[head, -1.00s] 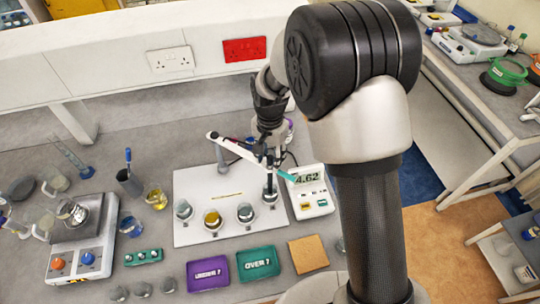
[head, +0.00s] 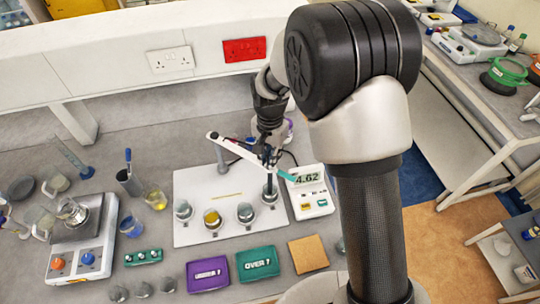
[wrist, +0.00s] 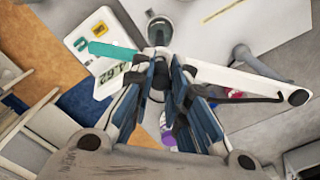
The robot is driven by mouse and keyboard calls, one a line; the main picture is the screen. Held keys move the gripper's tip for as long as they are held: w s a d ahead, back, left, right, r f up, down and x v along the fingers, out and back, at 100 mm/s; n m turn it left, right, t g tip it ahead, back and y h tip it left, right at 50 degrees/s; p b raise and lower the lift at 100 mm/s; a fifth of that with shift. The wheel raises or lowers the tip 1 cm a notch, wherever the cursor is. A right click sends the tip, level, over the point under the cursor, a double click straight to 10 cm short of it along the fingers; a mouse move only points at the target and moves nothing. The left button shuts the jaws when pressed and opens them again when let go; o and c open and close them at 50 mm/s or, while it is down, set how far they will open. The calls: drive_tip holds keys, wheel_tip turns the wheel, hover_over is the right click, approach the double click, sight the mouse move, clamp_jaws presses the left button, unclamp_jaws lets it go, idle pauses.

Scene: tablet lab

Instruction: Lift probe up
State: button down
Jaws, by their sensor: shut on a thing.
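My gripper (head: 268,155) is shut at the end of the white stand arm (head: 232,146), where the probe hangs. The fingers hide most of the probe, so I cannot make out its outline. Below them is the rightmost glass jar (head: 270,197) on the white board; whether the probe tip is inside it is hard to tell. In the wrist view my gripper (wrist: 160,62) closes at the arm's end, with the jar (wrist: 160,27) just beyond. A teal piece (wrist: 112,50) sticks out sideways there. The meter (head: 311,192) beside the board reads 4.62.
The white board (head: 195,190) also carries three other jars. Purple (head: 208,275) and green (head: 257,263) trays and a tan square (head: 308,254) lie in front. A hotplate (head: 78,245) and glassware stand at left. The stand post (head: 221,160) rises close to my gripper.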

wheel_tip(320, 180, up, 8)
drive_tip(key=p, duration=0.4)
drive_tip(key=shift+w, duration=0.2)
drive_tip(key=c, duration=2)
unclamp_jaws()
drive_tip(key=shift+r, duration=0.1)
drive_tip(key=o, duration=0.3)
drive_tip(key=shift+s, duration=0.2)
drive_tip(key=shift+o, duration=0.9)
wheel_tip(320, 180, up, 12)
